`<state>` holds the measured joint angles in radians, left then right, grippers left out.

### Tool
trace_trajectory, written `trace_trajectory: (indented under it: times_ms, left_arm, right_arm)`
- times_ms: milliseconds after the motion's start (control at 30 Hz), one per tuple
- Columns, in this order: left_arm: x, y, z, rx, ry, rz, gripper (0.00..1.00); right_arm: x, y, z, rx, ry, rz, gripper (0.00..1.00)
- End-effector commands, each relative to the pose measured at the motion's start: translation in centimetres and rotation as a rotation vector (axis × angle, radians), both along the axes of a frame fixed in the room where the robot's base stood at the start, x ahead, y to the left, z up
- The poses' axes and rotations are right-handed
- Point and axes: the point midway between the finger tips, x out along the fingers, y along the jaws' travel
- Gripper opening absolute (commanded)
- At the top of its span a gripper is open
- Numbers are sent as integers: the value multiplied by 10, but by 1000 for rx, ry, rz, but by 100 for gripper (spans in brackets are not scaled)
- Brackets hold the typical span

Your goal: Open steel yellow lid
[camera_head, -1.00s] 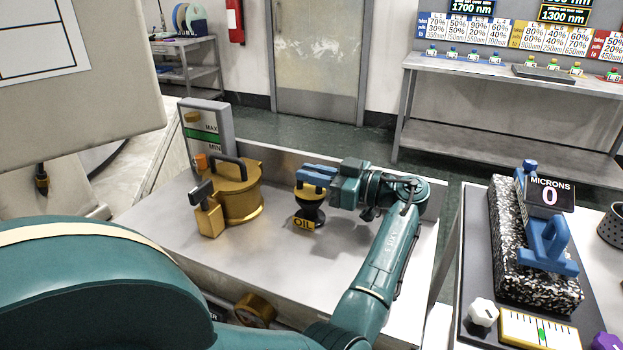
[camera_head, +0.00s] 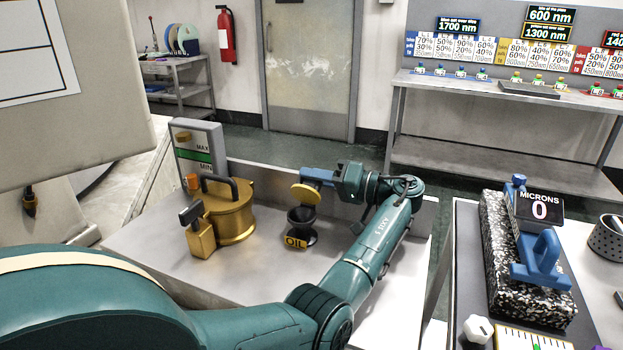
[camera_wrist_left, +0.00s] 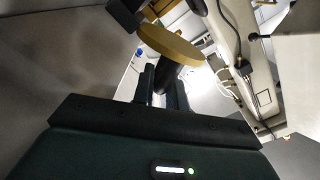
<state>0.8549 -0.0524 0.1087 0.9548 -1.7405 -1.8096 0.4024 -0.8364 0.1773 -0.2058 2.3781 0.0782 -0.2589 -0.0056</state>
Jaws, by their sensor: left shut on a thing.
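A round yellow lid (camera_head: 305,193) is in the fingers of my left gripper (camera_head: 316,176), just above the black oil pot (camera_head: 301,220). The lid is tilted and looks clear of the pot's rim. The pot stands upright on the grey bench, with a yellow OIL label at its foot, and its dark mouth shows. In the left wrist view the lid (camera_wrist_left: 170,44) is a yellow disc beyond the two dark fingers (camera_wrist_left: 162,85). The fingers partly hide where they grip it. My right gripper is in neither view.
A gold canister (camera_head: 232,218) with a black handle stands left of the pot. A level gauge (camera_head: 197,150) is behind it. The side table at right holds a speckled block (camera_head: 500,265) with a blue handle. The bench (camera_head: 270,262) front of the pot is clear.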

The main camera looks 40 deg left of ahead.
Motion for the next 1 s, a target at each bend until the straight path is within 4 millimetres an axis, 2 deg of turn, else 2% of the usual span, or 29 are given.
trace_trajectory:
  times_ms: [200, 500, 1000]
  left_arm:
    - [11, 3, -4, -54, 174, -4, 0]
    - [18, 5, -11, -108, 338, -3, 0]
    - [21, 6, -15, -133, 409, -3, 0]
  right_arm:
    - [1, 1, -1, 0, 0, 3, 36]
    - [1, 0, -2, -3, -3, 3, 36]
    - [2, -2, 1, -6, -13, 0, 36]
